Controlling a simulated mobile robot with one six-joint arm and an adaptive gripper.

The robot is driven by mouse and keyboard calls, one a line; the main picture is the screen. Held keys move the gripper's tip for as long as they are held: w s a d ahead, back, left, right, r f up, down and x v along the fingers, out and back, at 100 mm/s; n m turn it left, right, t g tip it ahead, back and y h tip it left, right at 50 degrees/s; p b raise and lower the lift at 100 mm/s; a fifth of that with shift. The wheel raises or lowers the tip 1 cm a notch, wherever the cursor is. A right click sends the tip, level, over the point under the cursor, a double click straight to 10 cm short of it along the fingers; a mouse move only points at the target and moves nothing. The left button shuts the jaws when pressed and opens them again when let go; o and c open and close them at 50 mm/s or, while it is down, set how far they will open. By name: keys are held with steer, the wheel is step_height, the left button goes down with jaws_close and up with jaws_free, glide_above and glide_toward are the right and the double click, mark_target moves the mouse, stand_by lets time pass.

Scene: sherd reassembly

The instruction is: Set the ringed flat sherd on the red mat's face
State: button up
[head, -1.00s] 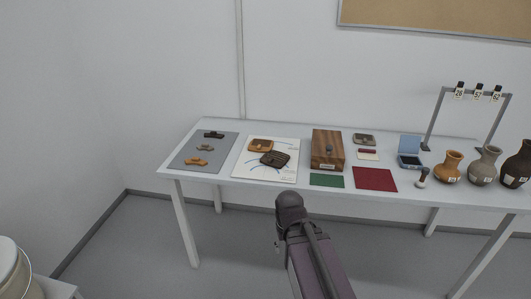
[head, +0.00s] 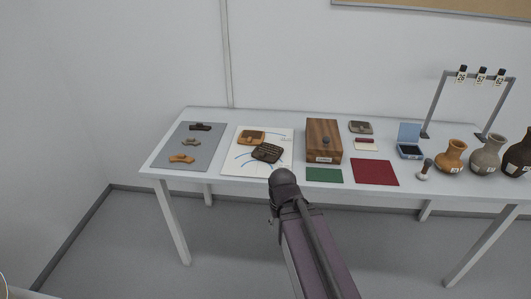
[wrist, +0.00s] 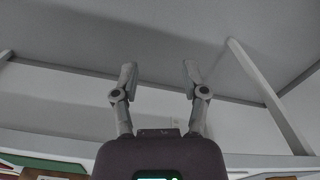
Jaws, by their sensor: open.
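The red mat (head: 375,172) lies flat and bare near the table's front edge.
A wooden box (head: 324,141) stands behind a green mat (head: 324,175). The white sheet (head: 236,163) and a grey mat (head: 198,157) with three curved sherds lie left.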

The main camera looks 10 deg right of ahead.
steer(key=o, duration=0.4)
steer(key=w+r+n+p, duration=0.5)
steer(key=w+r+p, duration=0.5)
steer(key=w, duration=0.4)
steer(key=w+r+n+p, duration=0.4)
steer(key=w+r+p, duration=0.7)
steer(key=w, duration=0.3)
steer(key=shift+w+n, duration=0.25)
steer(key=shift+n, duration=0.15)
steer(key=b, duration=0.9)
glide_above(263, 153)
step_height(263, 153, down, 9)
steer(key=shift+s+a+r, duration=0.1)
steer(key=shift+a+r, duration=0.05)
steer(key=shift+r, duration=0.05)
steer(key=shift+f, duration=0.1)
steer(key=shift+f+b, duration=2.35)
steer(key=shift+f, duration=0.15)
steer(key=shift+d, duration=0.2)
jaws_close()
